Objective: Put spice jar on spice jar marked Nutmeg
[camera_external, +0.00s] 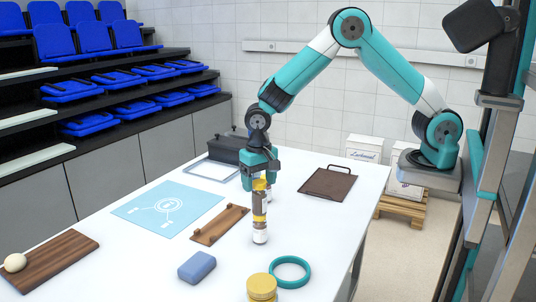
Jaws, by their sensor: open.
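Two spice jars stand one on top of the other on the white table, in one upright column. The upper jar (260,201) is brown with a yellow lid and rests on the lower jar (260,232), which has a pale label. No writing on either is legible, so I cannot tell which is marked Nutmeg. My gripper (260,182) points down over the column, with its fingers open on either side of the upper jar's lid. I cannot tell whether a finger touches it. Another yellow-lidded jar (262,288) is at the table's near edge, partly cut off by the frame.
Near the column are a brown wooden tray (220,226), a blue block (197,267) and a teal ring (289,272). A blue mat (168,209), a wooden board (50,262) and a dark handled tray (327,184) lie farther out. A dark box (228,151) stands behind.

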